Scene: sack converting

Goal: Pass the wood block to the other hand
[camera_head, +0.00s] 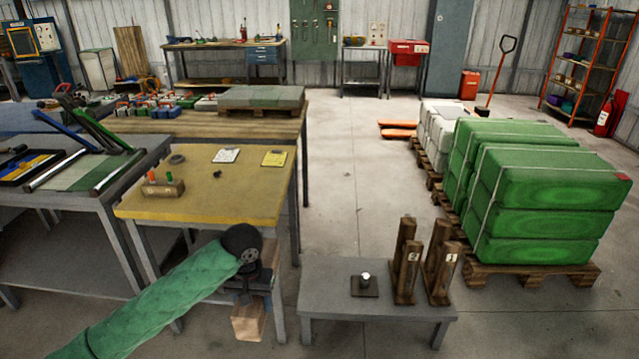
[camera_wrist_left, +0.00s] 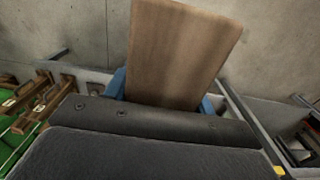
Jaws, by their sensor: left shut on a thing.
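The wood block (camera_head: 248,323) is light brown and hangs below my left gripper (camera_head: 250,297), in front of the yellow-topped table. In the left wrist view the block (camera_wrist_left: 182,50) shows as a broad brown face, with a blue finger of my left gripper (camera_wrist_left: 162,92) at each side of it. My left gripper is shut on the block. The dark gripper body hides the block's near end in that view. My right gripper is in neither view.
A low grey table (camera_head: 335,312) stands right of the block, bearing upright wooden posts (camera_head: 408,272) and a small dark plate with a knob (camera_head: 365,284). The yellow-topped table (camera_head: 225,195) is behind my left arm. Green sacks (camera_head: 550,190) are stacked at right. Open floor lies between.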

